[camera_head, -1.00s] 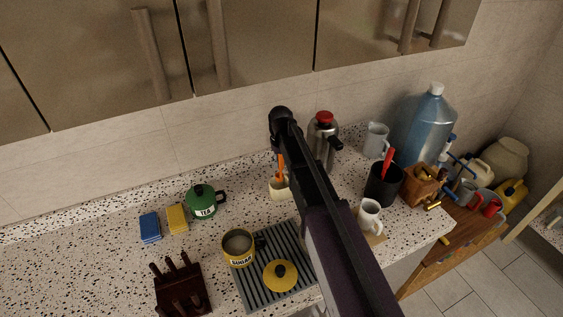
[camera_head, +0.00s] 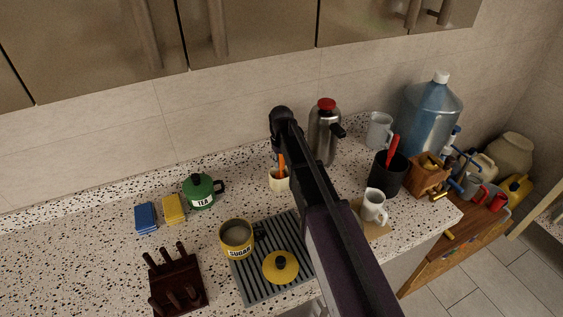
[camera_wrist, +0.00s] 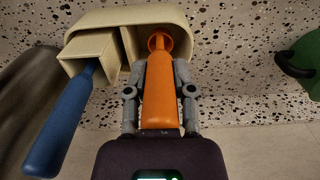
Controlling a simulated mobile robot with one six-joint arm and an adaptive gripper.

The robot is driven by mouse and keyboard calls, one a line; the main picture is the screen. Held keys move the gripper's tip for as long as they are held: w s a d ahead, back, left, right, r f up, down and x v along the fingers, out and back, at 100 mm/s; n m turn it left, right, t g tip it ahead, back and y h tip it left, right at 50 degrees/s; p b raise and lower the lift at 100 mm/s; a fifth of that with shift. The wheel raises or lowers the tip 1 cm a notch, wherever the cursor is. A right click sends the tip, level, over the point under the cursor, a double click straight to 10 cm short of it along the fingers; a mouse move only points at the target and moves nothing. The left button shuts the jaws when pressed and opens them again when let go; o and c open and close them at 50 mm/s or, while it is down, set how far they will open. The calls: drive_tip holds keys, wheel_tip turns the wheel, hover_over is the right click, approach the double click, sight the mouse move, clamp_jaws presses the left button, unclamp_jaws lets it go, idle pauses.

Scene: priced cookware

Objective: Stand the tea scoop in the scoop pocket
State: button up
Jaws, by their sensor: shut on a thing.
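The orange tea scoop (camera_wrist: 160,94) is between the fingers of my gripper (camera_wrist: 160,75), which is shut on its handle. Its far end lies at the mouth of the cream holder (camera_wrist: 126,20), over or in the wider opening; how deep it sits I cannot tell. A smaller square pocket (camera_wrist: 86,47) on the holder's left side has a blue-handled tool (camera_wrist: 62,122) in it, tilted. In the head view the orange handle (camera_head: 282,165) shows above the cream holder (camera_head: 279,181), and my arm hides the gripper.
The green tea canister (camera_head: 199,192) stands left of the holder, and the steel flask (camera_head: 323,135) behind to the right. The yellow sugar pot (camera_head: 236,238) and a yellow lid (camera_head: 281,267) are on the grey ribbed mat (camera_head: 252,287). A black utensil cup (camera_head: 389,174) stands right.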

drive_tip(key=shift+f+b, duration=0.65)
drive_tip(key=shift+f, duration=0.2)
drive_tip(key=o, duration=1)
drive_tip(key=shift+c, duration=0.2)
drive_tip(key=shift+r, duration=0.15)
